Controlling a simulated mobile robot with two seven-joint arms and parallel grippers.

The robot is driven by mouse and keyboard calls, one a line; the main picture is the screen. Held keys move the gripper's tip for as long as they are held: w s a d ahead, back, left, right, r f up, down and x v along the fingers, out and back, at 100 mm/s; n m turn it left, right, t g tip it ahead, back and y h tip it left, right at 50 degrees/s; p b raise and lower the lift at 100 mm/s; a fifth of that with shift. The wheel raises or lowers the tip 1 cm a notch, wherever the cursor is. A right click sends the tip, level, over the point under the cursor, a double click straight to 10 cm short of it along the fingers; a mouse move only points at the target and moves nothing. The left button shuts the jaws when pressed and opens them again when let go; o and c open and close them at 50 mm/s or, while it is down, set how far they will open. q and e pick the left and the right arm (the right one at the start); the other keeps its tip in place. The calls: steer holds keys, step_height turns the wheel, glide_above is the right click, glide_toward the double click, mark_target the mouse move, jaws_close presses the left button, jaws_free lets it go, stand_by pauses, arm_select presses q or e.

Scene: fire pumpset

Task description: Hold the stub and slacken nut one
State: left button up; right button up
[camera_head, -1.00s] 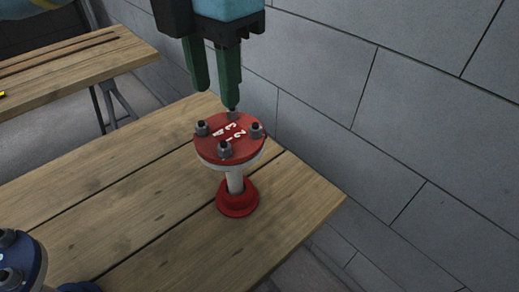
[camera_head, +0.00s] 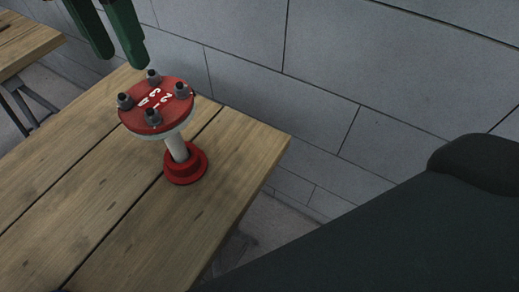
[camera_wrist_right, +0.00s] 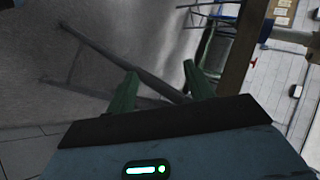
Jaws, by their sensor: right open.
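The stub stands upright on a wooden table (camera_head: 90,190): a red round flange (camera_head: 143,109) on a white pipe (camera_head: 176,149) with a red foot (camera_head: 186,168). Several grey nuts sit around the flange: one at the back (camera_head: 153,76), one at right (camera_head: 182,90), one at front (camera_head: 152,117). White marks are on the flange; I cannot surely tell which nut is one. My left gripper (camera_head: 121,60) is above and behind the flange, green fingers apart, empty and touching nothing. My right gripper (camera_wrist_right: 160,68) shows open and empty in the right wrist view.
A dark arm link of mine fills the lower right of the head view. A grey block wall (camera_head: 330,70) stands behind the table. Another wooden table (camera_head: 25,42) is at upper left. The right wrist view shows floor and a leaning bar (camera_wrist_right: 115,58).

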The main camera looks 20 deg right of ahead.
mark_target(167, 143)
steer(key=w+a+r+m+g+y, duration=0.2)
steer(key=w+a+r+m+g, duration=0.1)
steer(key=r, duration=0.5)
steer(key=w+a+r+m+g+y, duration=0.2)
steer(key=a+r+m, duration=0.15)
steer(key=r, duration=0.45)
steer(key=w+m, duration=0.1)
steer(key=w, duration=0.2)
steer(key=w+d+m+y, duration=0.1)
steer(key=w+m, duration=0.1)
steer(key=w, duration=0.2)
steer(key=w+d+m, duration=0.1)
steer(key=w, duration=0.2)
steer(key=shift+w, duration=0.3)
steer(key=w+d+m+t, duration=0.1)
steer(key=w+m, duration=0.1)
steer(key=w, duration=0.1)
steer(key=w+d+r+m+t+y, duration=0.1)
steer(key=w+m, duration=0.1)
steer(key=w, duration=0.2)
steer(key=w+d+r+m, duration=0.1)
steer(key=w+m, duration=0.1)
steer(key=w, duration=0.1)
steer(key=shift+w+t+y, duration=0.3)
steer(key=shift+t, duration=0.1)
steer(key=shift+w+d+r+m, duration=0.15)
steer(key=shift+w+m, duration=0.4)
steer(key=shift+m, duration=0.5)
steer(key=shift+w+a, duration=0.15)
steer(key=shift+a, duration=3.85)
